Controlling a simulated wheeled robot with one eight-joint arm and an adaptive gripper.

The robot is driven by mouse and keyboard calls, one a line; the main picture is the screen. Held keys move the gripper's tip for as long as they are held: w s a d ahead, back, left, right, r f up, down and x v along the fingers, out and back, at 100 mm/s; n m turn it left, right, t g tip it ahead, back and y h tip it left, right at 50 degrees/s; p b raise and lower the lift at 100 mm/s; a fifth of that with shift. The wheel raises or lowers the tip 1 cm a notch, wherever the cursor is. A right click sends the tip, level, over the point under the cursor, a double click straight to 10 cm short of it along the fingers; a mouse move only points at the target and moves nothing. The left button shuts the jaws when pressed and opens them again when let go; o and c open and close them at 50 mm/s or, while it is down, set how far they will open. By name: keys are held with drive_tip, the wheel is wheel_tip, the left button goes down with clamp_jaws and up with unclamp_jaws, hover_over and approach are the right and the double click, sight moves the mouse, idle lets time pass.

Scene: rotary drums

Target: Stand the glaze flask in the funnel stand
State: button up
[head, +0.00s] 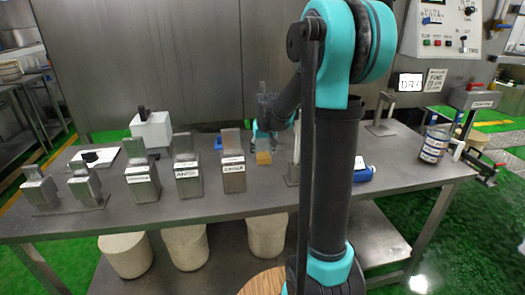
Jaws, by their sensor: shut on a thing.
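My gripper (264,130) is over the back middle of the table, small and partly hidden by my own arm. It appears shut on a dark grey, see-through, flask-like thing (266,102), which looks upright with a narrow top. I cannot read a label on it, so I cannot be sure it is the glaze flask. A thin post on a flat base (381,128) stands at the back right. It may be the funnel stand, but no funnel is clear.
Several labelled metal containers (189,182) line the table's left and middle. A white box (151,129) stands behind them. A tan block (263,158) sits below my gripper. A blue bottle (363,174) lies right of my arm. Bare tabletop (400,155) shows toward the right.

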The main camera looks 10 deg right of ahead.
drive_tip(key=shift+f, duration=0.15)
drive_tip(key=o, duration=1.2)
